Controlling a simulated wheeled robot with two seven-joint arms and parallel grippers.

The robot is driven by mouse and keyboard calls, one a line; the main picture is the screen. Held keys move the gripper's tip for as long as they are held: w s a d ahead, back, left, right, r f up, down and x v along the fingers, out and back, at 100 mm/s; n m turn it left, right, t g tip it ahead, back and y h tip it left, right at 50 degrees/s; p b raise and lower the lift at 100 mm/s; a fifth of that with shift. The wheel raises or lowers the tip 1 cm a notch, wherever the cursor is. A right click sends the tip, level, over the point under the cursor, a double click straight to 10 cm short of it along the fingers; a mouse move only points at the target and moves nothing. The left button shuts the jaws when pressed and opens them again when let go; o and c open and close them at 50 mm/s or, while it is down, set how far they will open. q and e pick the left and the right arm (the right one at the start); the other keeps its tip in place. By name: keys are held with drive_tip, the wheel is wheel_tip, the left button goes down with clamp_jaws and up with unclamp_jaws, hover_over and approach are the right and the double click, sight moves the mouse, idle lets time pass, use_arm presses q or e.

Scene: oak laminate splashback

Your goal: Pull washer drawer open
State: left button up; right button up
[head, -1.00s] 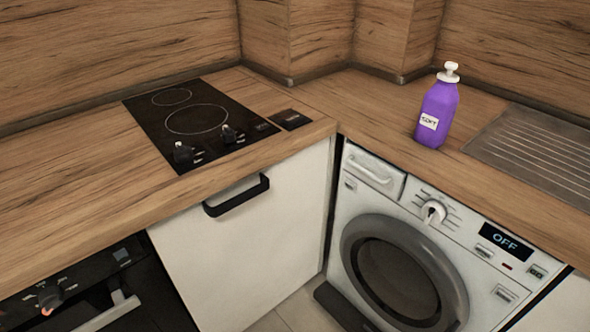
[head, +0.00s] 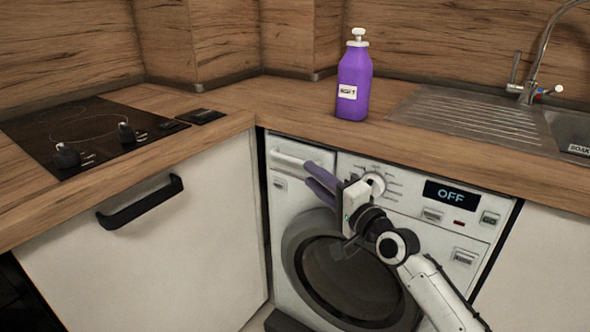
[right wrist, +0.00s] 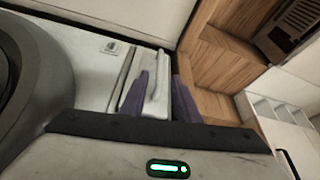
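The washer drawer (head: 283,163) is at the top left of the white washing machine (head: 283,205). Its front looks flush with the panel, and a pale bar handle (head: 290,157) runs across it. My right gripper (head: 309,175), with purple fingers, is in front of the drawer's right side. In the right wrist view, my right gripper (right wrist: 160,97) has its fingers apart, with the drawer handle (right wrist: 154,82) in the gap between them. I cannot tell whether either finger touches the handle. My left gripper is out of view.
A purple bottle (head: 353,88) stands on the wooden worktop (head: 300,100) above the washer. The dial (head: 374,183) is close beside my right gripper. The display (head: 450,195) reads OFF. A hob (head: 85,135) is at left and a sink (head: 572,125) at right.

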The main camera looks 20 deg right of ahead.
sight(295, 162)
drive_tip(key=b+x, duration=0.2)
drive_tip(key=x, duration=0.6)
drive_tip(key=shift+a, duration=0.1)
clamp_jaws()
